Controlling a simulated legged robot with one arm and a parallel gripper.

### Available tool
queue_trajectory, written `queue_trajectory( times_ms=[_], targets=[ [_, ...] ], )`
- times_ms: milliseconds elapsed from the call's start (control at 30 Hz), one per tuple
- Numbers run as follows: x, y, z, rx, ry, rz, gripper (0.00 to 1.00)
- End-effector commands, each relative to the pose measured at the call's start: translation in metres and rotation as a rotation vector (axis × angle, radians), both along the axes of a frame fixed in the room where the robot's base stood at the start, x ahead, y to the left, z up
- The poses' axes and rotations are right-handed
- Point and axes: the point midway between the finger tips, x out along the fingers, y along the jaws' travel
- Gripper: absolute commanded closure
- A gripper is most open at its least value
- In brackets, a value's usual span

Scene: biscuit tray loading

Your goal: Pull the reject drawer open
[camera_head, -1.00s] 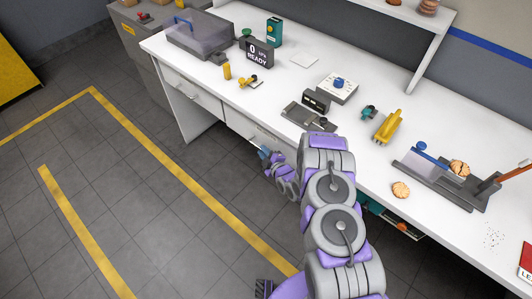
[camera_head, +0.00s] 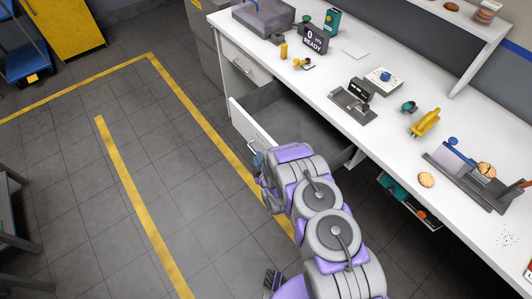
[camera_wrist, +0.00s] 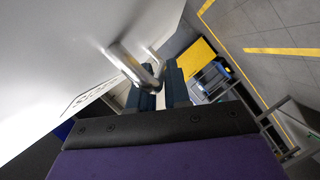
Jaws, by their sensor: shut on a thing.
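The drawer (camera_head: 248,122) under the white bench is pulled well out, and its grey inside shows empty where I can see it. Its white front also fills the left of the wrist view (camera_wrist: 60,45), with dark lettering that I cannot read. My gripper (camera_wrist: 155,82) is shut on the drawer's metal bar handle (camera_wrist: 132,64). In the head view my gripper (camera_head: 258,160) is at the front of the drawer, mostly hidden by my arm. The drawer's near right part is also behind my arm.
A closed drawer (camera_head: 243,66) sits to the left under the white bench (camera_head: 350,75). An open teal bin (camera_head: 393,187) is below at right. Floor in front is clear.

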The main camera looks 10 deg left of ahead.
Motion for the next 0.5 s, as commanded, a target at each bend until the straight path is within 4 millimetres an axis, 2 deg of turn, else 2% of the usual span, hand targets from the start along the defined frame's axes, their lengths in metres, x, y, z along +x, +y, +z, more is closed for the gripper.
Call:
queue_trajectory(
  times_ms=[133, 500],
  targets=[
    [-0.0089, 0.0093, 0.0014, 0.003, -0.002, 0.009, 1.00],
    [-0.0116, 0.0112, 0.0006, 0.002, -0.003, 0.005, 1.00]
  ],
)
